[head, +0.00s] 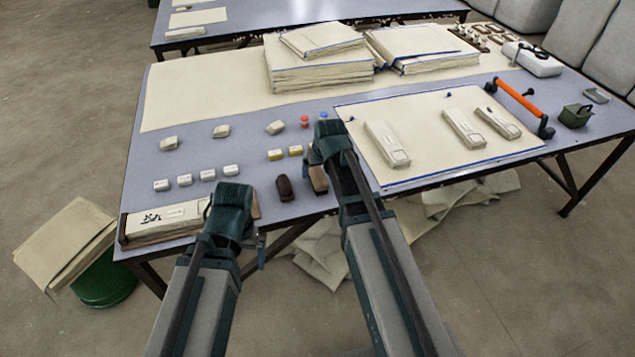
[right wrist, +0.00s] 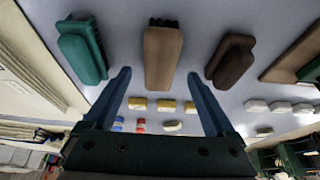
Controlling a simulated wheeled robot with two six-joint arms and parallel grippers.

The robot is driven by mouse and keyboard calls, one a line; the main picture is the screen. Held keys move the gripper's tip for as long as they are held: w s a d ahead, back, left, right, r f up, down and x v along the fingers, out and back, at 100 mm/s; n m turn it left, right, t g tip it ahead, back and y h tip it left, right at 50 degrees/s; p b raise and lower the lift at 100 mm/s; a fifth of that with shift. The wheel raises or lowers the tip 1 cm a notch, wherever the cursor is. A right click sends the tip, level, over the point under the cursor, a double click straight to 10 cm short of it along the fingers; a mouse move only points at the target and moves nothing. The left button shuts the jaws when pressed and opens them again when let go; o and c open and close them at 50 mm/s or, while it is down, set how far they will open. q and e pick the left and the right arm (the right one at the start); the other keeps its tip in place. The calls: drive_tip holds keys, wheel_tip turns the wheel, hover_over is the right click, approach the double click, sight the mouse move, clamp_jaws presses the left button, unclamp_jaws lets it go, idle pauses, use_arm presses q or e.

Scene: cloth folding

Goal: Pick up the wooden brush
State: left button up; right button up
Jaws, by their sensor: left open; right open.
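The wooden brush (head: 318,180), a light brown block with dark bristles, lies near the table's front edge, partly hidden by my right gripper (head: 328,150). In the right wrist view the wooden brush (right wrist: 163,55) lies between and beyond the open fingers of my right gripper (right wrist: 158,80). The fingers appear apart from it and nothing is held. My left gripper (head: 232,198) is over the right end of a long box at the table's front left, away from the brush.
A dark brown brush (head: 284,188) and a green brush (right wrist: 82,50) lie on either side of the wooden one. Yellow blocks (head: 275,155) and white blocks (head: 185,180) sit nearby. A cream board (head: 430,110) with cloth pieces lies right. The long box (head: 160,222) is at front left.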

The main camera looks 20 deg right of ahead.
sight(318, 175)
drive_tip(key=shift+b+x, duration=1.3)
drive_tip(key=shift+x, duration=0.55)
drive_tip(key=shift+s+f, duration=0.1)
drive_tip(key=shift+f, duration=0.15)
clamp_jaws()
